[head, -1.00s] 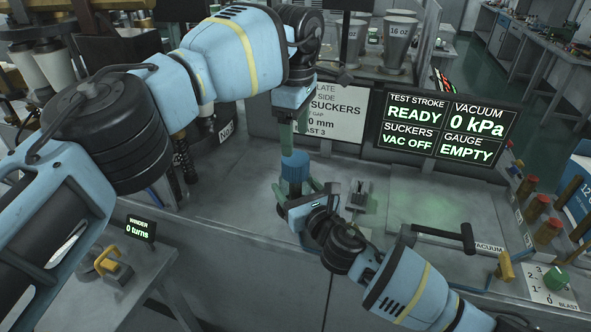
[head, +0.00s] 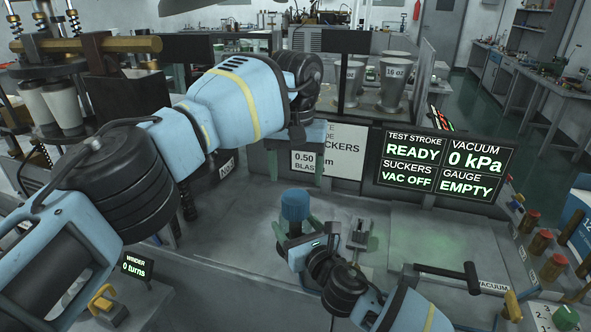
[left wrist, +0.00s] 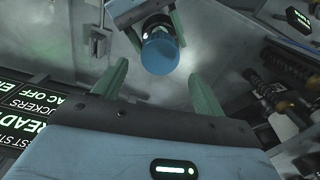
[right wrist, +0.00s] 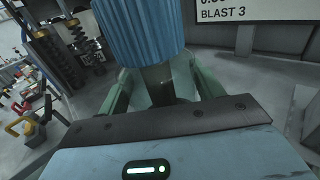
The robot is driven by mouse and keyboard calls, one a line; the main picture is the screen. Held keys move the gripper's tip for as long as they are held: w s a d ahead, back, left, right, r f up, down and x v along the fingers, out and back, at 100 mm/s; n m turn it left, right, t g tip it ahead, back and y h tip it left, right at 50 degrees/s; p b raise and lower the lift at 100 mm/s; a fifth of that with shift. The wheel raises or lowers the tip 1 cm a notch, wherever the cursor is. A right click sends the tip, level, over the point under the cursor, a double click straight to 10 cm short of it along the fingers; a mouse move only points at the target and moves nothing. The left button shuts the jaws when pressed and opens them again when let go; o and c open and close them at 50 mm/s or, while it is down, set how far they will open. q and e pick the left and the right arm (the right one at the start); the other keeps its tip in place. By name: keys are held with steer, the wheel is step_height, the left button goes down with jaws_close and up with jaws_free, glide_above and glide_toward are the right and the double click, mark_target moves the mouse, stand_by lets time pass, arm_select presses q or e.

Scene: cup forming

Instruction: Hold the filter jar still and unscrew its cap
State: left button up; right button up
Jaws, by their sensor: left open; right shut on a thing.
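The filter jar has a ribbed blue cap (head: 295,205) on top and stands upright in my right gripper (head: 292,230). The right wrist view shows the cap (right wrist: 140,30) at the top and the dark, clear jar body (right wrist: 158,85) between the two green fingers. My right gripper is shut on the jar below the cap. My left gripper (head: 296,165) is open and empty above the cap, its fingers spread left and right. In the left wrist view the cap (left wrist: 159,53) lies beyond the fingertips, apart from them. The jar's lower part is hidden.
A small metal fixture (head: 359,235) stands right of the jar. A status screen (head: 445,163) and a placard (head: 345,152) are behind. A black handle (head: 450,275) lies on the right panel. A winder display (head: 134,265) is at left. The bench left of the jar is clear.

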mark_target(296, 197)
arm_select(q)
steer(key=shift+m, duration=0.7)
steer(key=shift+f, duration=0.1)
steer(key=shift+f, duration=3.9)
